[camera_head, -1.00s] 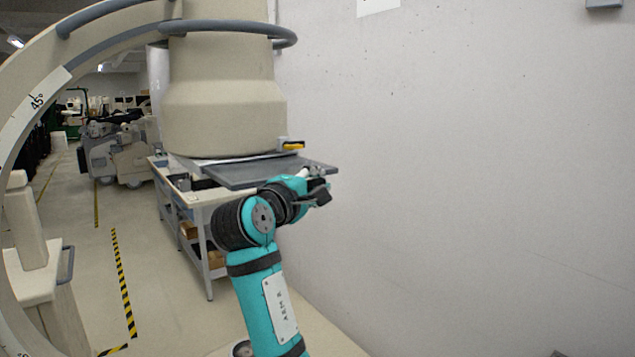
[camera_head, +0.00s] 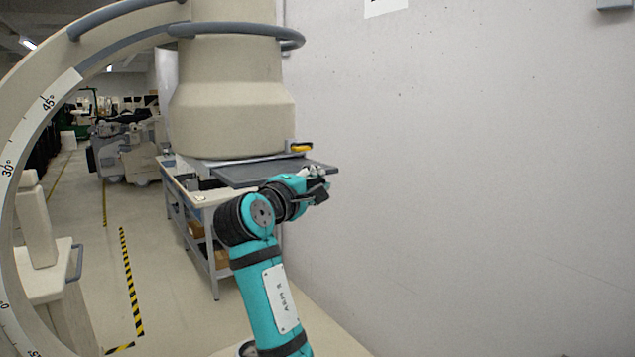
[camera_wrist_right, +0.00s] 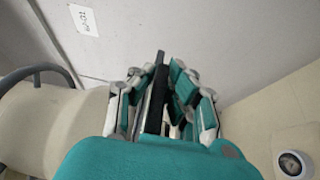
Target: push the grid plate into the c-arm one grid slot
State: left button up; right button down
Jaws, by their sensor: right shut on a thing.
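The grid plate (camera_head: 262,171), a flat dark grey sheet, lies roughly level under the beige c-arm head (camera_head: 230,110). Its outer end sticks out to the right of the head. My right gripper (camera_head: 321,183) is shut on the plate's outer right edge. In the right wrist view the plate (camera_wrist_right: 153,105) shows nearly edge-on as a dark strip between the fingers (camera_wrist_right: 165,100). The grid slot itself cannot be made out under the head, and how far the plate sits in it is hidden. My left gripper is not in view.
A yellow and black piece (camera_head: 301,148) sits just above the plate. A cart with shelves (camera_head: 197,197) stands below and behind it. The c-arm's curved, degree-marked arc (camera_head: 38,115) fills the left. A bare wall (camera_head: 460,180) closes off the right.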

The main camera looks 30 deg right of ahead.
aim_at(247, 176)
jog(key=shift+w+a+r, duration=0.1)
jog(key=shift+w+a, duration=0.05)
jog(key=shift+w, duration=1.5)
jog(key=shift+w+a, duration=0.1)
jog(key=shift+w, duration=1.55)
jog(key=shift+w, duration=0.3)
jog(key=shift+w+a, duration=0.15)
jog(key=shift+w, duration=1.95)
jog(key=shift+w, duration=0.35)
jog(key=shift+w+a, duration=0.15)
jog(key=shift+w, duration=0.75)
jog(key=c, duration=1.3)
grip_release()
jog(key=shift+o, duration=0.2)
jog(key=shift+f, duration=0.2)
jog(key=v, duration=1.2)
jog(key=shift+r, duration=0.1)
